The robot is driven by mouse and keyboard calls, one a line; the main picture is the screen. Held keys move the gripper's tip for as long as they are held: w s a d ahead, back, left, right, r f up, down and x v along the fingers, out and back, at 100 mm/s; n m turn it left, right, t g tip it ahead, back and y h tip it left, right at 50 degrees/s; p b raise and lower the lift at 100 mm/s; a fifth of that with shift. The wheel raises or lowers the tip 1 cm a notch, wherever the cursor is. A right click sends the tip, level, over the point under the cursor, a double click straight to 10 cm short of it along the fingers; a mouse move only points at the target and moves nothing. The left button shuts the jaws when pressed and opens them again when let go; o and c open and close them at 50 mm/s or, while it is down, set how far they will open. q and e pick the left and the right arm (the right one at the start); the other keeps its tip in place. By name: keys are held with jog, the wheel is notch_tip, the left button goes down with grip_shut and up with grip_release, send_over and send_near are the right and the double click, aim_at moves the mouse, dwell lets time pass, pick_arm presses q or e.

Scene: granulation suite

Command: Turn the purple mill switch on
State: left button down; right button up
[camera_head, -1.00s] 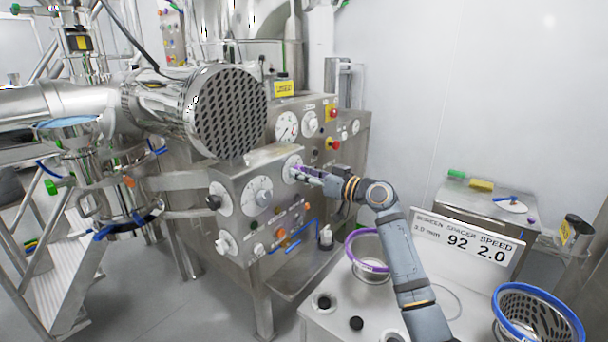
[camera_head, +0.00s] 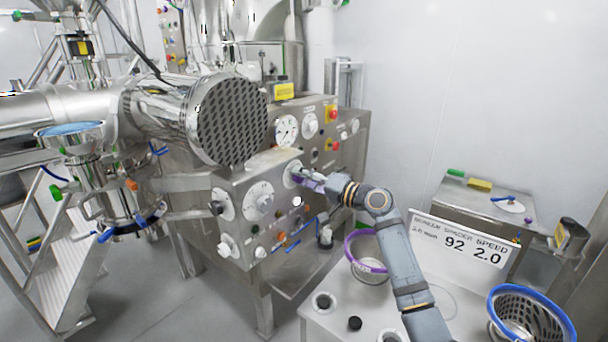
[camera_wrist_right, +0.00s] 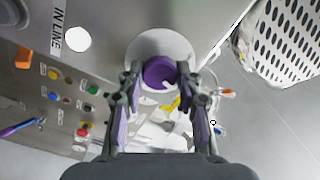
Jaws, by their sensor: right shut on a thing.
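The purple mill switch (camera_wrist_right: 159,73) is a round purple knob on a white dial plate, seen in the right wrist view between my right gripper's fingers. In the head view its white dial (camera_head: 292,172) is on the upper right of the steel control panel (camera_head: 232,185), with the knob largely hidden by the gripper. My right gripper (camera_wrist_right: 162,90) is shut on the purple knob, one finger on each side; in the head view the gripper (camera_head: 303,179) reaches the panel from the right. My left gripper is not in view.
Left on the panel are other white dials (camera_head: 259,201) and small coloured buttons (camera_head: 279,236). A perforated steel drum (camera_head: 231,120) juts out above. A white table with a purple-rimmed sieve (camera_head: 369,268), a blue-rimmed basket (camera_head: 530,318) and a sign (camera_head: 463,240) stands at front right.

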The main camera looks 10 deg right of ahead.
jog(key=shift+m+p, duration=1.5)
jog(key=shift+m, duration=1.2)
jog(key=o, duration=1.2)
jog(key=shift+c, duration=0.2)
jog(key=shift+d, duration=0.15)
jog(key=v, duration=1.2)
